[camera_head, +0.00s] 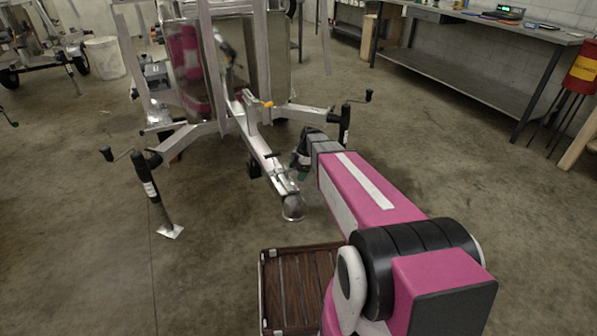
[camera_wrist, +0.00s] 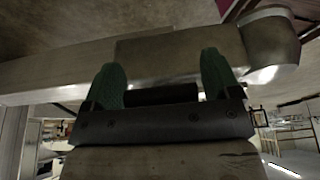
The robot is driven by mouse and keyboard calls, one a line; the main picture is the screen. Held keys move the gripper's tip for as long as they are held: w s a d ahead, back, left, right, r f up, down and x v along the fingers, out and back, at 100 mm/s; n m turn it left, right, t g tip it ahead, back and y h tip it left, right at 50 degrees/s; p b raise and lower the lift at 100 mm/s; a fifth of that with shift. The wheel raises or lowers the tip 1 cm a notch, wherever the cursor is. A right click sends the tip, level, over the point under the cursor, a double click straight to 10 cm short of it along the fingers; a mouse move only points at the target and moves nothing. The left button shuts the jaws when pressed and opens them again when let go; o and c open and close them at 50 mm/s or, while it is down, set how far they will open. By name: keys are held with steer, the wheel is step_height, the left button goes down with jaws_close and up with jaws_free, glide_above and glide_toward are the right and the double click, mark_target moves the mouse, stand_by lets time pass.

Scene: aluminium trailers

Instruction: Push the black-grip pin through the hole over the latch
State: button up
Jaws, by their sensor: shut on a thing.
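The trailer coupler (camera_head: 292,207) is the rounded metal end of the aluminium tongue (camera_head: 258,148) in the head view. The tongue (camera_wrist: 60,68) and coupler (camera_wrist: 268,42) also cross the top of the wrist view. My gripper (camera_head: 299,165) is beside the tongue, on its right, close to the coupler. In the wrist view my gripper (camera_wrist: 161,72) has its green finger pads closed on the two ends of a black cylindrical grip (camera_wrist: 160,94), that of the pin. The pin's metal shank, the latch and its hole cannot be made out. I cannot tell whether the pin touches the coupler.
Jack stands with crank handles (camera_head: 150,185) (camera_head: 346,122) flank the tongue. An orange handle (camera_head: 266,104) sits on it further back. A brown slatted tray (camera_head: 265,290) is below my arm. A workbench (camera_head: 470,85) lines the right wall.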

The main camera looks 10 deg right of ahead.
steer(key=shift+s+a, duration=0.15)
steer(key=shift+a, duration=0.3)
steer(key=o, duration=0.8)
steer(key=v, duration=1)
steer(key=shift+d+r, duration=0.15)
steer(key=shift+r, duration=0.25)
steer(key=s+d+f+m+h, duration=0.1)
steer(key=s+m, duration=0.5)
steer(key=m, duration=0.1)
steer(key=s+d+f+m+h, duration=0.1)
steer(key=s+d+m, duration=0.1)
steer(key=s+m, duration=0.5)
steer(key=s+d+f+m+t+h, duration=0.1)
steer(key=s+f+m, duration=0.1)
steer(key=s+m, duration=0.4)
steer(key=shift+s+d+m+h, duration=0.3)
steer(key=shift+s+m+h, duration=0.1)
steer(key=shift+m, duration=0.4)
